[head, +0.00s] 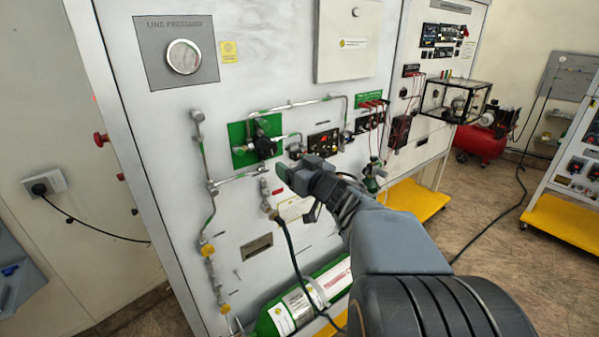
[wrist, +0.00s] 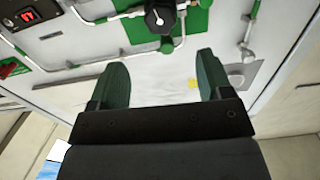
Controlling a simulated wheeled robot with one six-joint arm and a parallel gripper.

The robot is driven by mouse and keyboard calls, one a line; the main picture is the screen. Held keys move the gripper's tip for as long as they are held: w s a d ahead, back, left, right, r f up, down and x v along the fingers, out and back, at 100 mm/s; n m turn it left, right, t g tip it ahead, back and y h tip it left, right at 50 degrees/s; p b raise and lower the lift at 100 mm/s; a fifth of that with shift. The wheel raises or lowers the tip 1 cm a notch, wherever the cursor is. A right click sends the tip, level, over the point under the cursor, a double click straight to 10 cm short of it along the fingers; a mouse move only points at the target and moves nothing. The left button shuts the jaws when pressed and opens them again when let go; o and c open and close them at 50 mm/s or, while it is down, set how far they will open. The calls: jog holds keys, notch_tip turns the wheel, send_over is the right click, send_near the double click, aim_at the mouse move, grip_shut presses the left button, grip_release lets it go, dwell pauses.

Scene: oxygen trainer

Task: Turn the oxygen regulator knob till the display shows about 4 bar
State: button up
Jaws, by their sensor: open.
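The black regulator knob (head: 264,147) sits on a green plate (head: 238,158) on the upright white panel. It also shows at the top of the wrist view (wrist: 160,16), with a white mark on its face. My gripper (head: 298,174) is open and empty, just below and right of the knob. In the wrist view its green fingers (wrist: 160,78) are spread wide, apart from the knob.
Metal pipes (head: 235,178) run around the green plate. A hose (head: 291,250) hangs below, near a green cylinder (head: 302,305) at the panel's foot. Red leads (head: 374,104) and a clear box (head: 455,101) are on the right. Open floor (head: 475,200) lies to the right.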

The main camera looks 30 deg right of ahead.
jog(key=shift+s+d, duration=0.1)
jog(key=shift+s, duration=0.85)
jog(key=s+d+f+m+g+h, duration=0.5)
jog(key=s+d+f+g+h, duration=0.15)
jog(key=f+g+h, duration=0.2)
jog(key=s+a+f+n+g+y, duration=0.2)
jog(key=s+a+y, duration=0.1)
jog(key=a, duration=0.7)
jog(key=s+a+f+n+g+y, duration=0.2)
jog(key=s+a, duration=0.4)
jog(key=a, duration=0.4)
jog(key=shift+s+a+f+y, duration=0.15)
jog(key=shift+a+f+y, duration=0.1)
jog(key=shift+f+y, duration=0.5)
jog(key=shift+f+g, duration=0.1)
jog(key=shift+g, duration=0.15)
